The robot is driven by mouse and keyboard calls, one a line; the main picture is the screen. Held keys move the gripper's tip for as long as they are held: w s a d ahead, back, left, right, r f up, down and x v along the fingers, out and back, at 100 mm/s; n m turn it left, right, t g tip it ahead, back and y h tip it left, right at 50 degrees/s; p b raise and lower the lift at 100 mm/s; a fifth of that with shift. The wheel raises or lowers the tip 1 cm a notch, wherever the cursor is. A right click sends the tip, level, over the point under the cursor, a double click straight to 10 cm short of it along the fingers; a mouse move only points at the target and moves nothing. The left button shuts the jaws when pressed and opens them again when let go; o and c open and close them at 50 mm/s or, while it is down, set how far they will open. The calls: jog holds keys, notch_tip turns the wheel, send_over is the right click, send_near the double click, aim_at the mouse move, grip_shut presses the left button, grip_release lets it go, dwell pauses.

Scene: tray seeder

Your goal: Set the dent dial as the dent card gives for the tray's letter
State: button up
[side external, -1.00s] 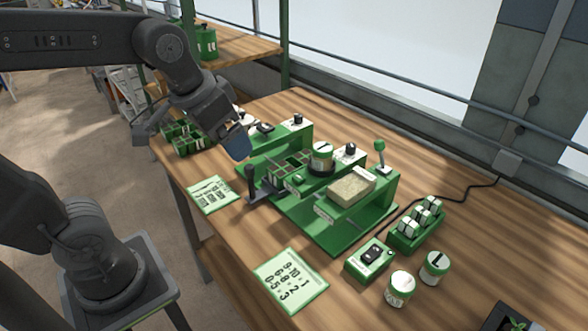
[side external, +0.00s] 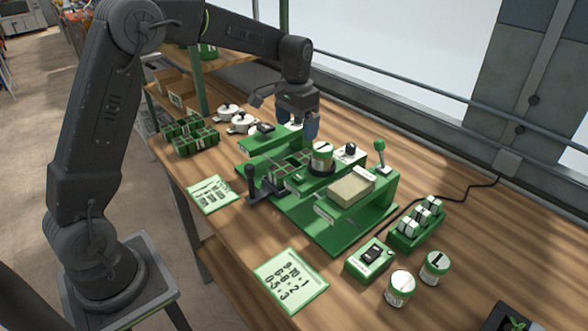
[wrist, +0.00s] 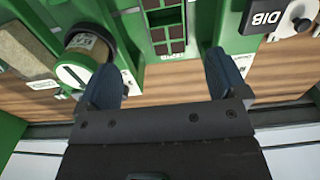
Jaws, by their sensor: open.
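My gripper (side external: 300,130) points down at the back of the green seeder, with its fingers apart and nothing between them. In the wrist view its two blue fingers (wrist: 163,72) stand apart over the seeder's rear edge. One card (side external: 212,194) lies front left, and a number card (side external: 290,282) lies at the front.
A lidded jar (side external: 321,158), a second black dial (side external: 350,150) and a green-knobbed lever (side external: 380,156) stand on the seeder. A black-handled lever (side external: 251,182) is at its front left. A switch box (side external: 370,260) and two jars stand front right. A rail runs behind the table.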

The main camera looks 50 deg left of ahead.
send_over(294, 163)
jog(key=s+d, duration=0.1)
jog(key=d, duration=0.1)
notch_tip(294, 163, down, 7)
jog(key=shift+d+r, duration=0.1)
jog(key=shift+s+a+f, duration=0.1)
jog(key=shift+a+f, duration=0.1)
jog(key=shift+f, duration=1.2)
jog(key=shift+a+f, duration=0.15)
jog(key=shift+f, duration=1.25)
jog(key=c, duration=1.1)
